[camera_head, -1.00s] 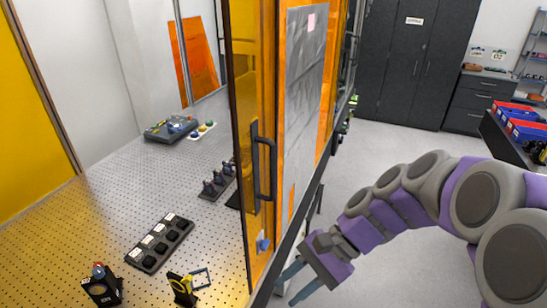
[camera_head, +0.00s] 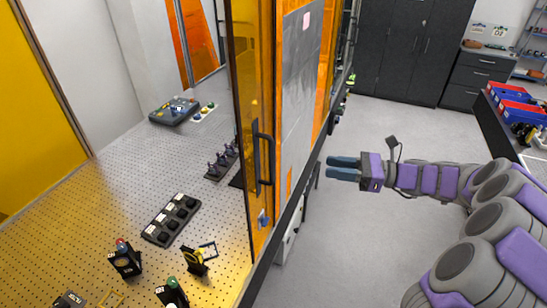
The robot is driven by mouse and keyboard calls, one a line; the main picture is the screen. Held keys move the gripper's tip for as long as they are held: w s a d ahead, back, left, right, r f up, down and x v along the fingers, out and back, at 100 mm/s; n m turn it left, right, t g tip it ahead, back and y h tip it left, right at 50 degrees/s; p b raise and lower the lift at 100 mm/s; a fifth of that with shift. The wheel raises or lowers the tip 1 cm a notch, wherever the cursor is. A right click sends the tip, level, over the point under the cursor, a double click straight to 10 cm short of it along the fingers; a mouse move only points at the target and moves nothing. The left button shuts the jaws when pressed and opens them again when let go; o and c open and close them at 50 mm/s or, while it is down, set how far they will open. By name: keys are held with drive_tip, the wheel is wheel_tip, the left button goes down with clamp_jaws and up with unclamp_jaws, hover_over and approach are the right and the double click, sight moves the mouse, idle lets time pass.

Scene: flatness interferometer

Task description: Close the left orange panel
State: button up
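The orange panel (camera_head: 242,85) stands upright at the edge of the perforated optical table, in the middle of the view. A dark vertical handle (camera_head: 264,158) is fixed on it. The opening to the left of the panel shows the table inside. My gripper (camera_head: 342,169) is to the right of the handle, outside the enclosure, with its fingers pointing left. Its two blue fingers are apart with a gap between them, and nothing is held. The gripper does not touch the panel or handle.
The perforated table (camera_head: 95,215) carries a black block with several round parts (camera_head: 171,220), small optic mounts (camera_head: 126,258) and a grey control box (camera_head: 174,111). A grey sheet (camera_head: 299,100) hangs beside the handle. Dark cabinets (camera_head: 400,50) stand behind. The floor (camera_head: 390,240) around my arm is clear.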

hover_over(272, 180)
drive_tip(key=shift+w+a, duration=0.1)
drive_tip(key=shift+w, duration=0.3)
drive_tip(key=shift+c, duration=0.2)
clamp_jaws()
idle(0.4)
